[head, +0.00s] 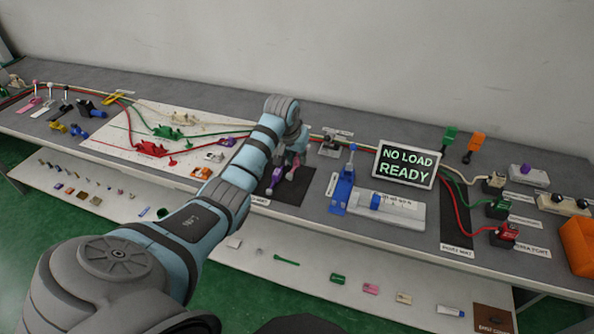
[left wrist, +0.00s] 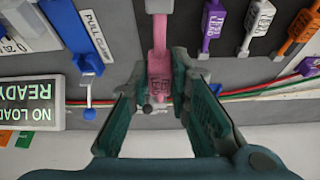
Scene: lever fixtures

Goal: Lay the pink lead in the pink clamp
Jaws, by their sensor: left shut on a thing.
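My left gripper (head: 296,152) is low over the middle of the bench, its wrist and arm partly covering the work spot. In the left wrist view its fingers (left wrist: 158,80) close around a labelled pink piece (left wrist: 160,50), which looks like the pink lead. The pink piece runs up from between the fingertips toward a grey block (left wrist: 159,5) at the picture's top edge. I cannot tell which part is the pink clamp. My right gripper is not in view.
A blue lever fixture (head: 342,185) and a NO LOAD READY sign (head: 406,165) stand right of the gripper. Red and green cables run along the bench's back.

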